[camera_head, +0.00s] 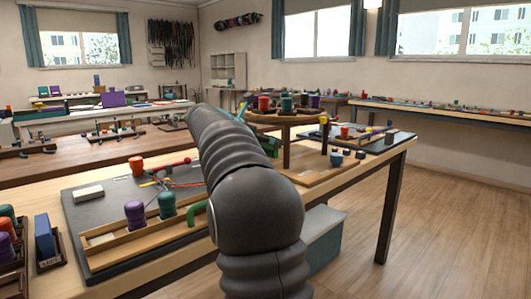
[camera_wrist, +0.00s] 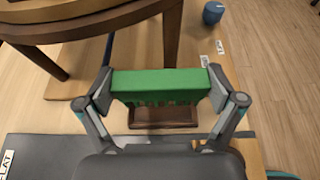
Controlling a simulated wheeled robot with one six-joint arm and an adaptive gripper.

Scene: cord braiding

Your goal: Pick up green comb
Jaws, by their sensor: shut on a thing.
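The green comb (camera_wrist: 160,82) lies across the middle of the wrist view, its teeth pointing toward the bottom of the picture. My gripper (camera_wrist: 160,90) is shut on it, one finger at each end. A small brown wooden holder (camera_wrist: 163,118) shows just past the teeth; I cannot tell whether the comb still touches it. In the head view, a bit of green (camera_head: 268,149) shows beside my dark arm and is probably the comb. My arm hides most of the gripper there.
A round wooden braiding stand (camera_head: 286,143) with several spools stands close beside the gripper. A blue cup-like piece (camera_wrist: 213,12) sits at the upper right of the wrist view. A dark board with a purple spool (camera_head: 134,213) and a green spool (camera_head: 167,205) lies on the left.

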